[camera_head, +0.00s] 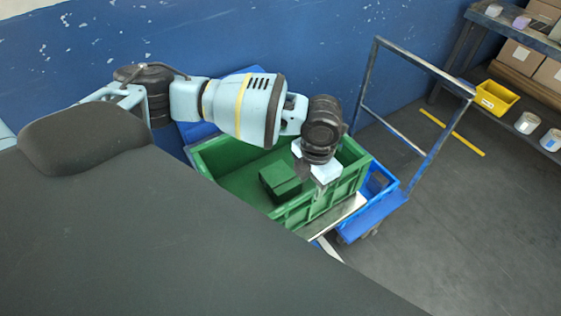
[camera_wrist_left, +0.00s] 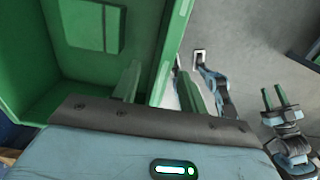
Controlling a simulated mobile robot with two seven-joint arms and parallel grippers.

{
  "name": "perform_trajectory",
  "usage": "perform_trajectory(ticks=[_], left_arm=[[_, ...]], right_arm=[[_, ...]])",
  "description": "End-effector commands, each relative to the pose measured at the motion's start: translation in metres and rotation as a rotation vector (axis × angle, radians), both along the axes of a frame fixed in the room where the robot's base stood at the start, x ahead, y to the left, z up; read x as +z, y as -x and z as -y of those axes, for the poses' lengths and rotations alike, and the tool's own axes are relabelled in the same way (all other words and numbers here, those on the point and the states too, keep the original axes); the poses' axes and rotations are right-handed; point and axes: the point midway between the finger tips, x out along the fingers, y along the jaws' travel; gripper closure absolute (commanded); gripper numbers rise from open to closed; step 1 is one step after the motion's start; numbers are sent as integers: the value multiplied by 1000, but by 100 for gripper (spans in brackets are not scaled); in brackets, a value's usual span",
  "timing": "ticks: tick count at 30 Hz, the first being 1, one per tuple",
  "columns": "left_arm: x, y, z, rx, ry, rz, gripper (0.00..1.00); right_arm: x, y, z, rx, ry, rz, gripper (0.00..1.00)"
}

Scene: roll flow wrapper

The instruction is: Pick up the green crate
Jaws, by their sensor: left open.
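The green crate (camera_head: 235,168) is open-topped and sits on a cart beside the blue wall, with a smaller green block (camera_head: 281,183) inside it. My left gripper (camera_head: 318,185) is at the crate's right-front wall. In the left wrist view my left gripper (camera_wrist_left: 160,88) is open, with one finger on the inner side of the green crate's wall (camera_wrist_left: 172,45) and the other on the outer side. Whether the fingers touch the wall is unclear. My right gripper (camera_wrist_left: 274,98) shows at the right of the left wrist view, its two fingers apart and empty.
A blue crate (camera_head: 385,187) sits close behind the green crate's right end. The cart's metal handle frame (camera_head: 412,147) rises at the right. A shelf with boxes and a yellow bin (camera_head: 497,97) stands at the back right.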

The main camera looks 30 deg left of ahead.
Motion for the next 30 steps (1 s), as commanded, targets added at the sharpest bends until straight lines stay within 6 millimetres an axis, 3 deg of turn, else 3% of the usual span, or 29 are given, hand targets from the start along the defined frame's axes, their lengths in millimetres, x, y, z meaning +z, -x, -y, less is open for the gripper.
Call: perform_trajectory(ticks=[8, 18, 27, 30], left_arm=[[-13, 1, 1, -1, 0, -1, 57], [-55, 2, 6, 1, 0, -1, 57], [-60, 2, 6, 1, 0, 1, 57], [-60, 2, 6, 1, 1, 1, 69]], right_arm=[[2, -3, 0, 1, 1, 7, 64], [6, -8, -2, -6, -5, 18, 64], [6, -8, -3, -10, -8, 18, 64], [6, -8, -3, -10, -8, 18, 64]])
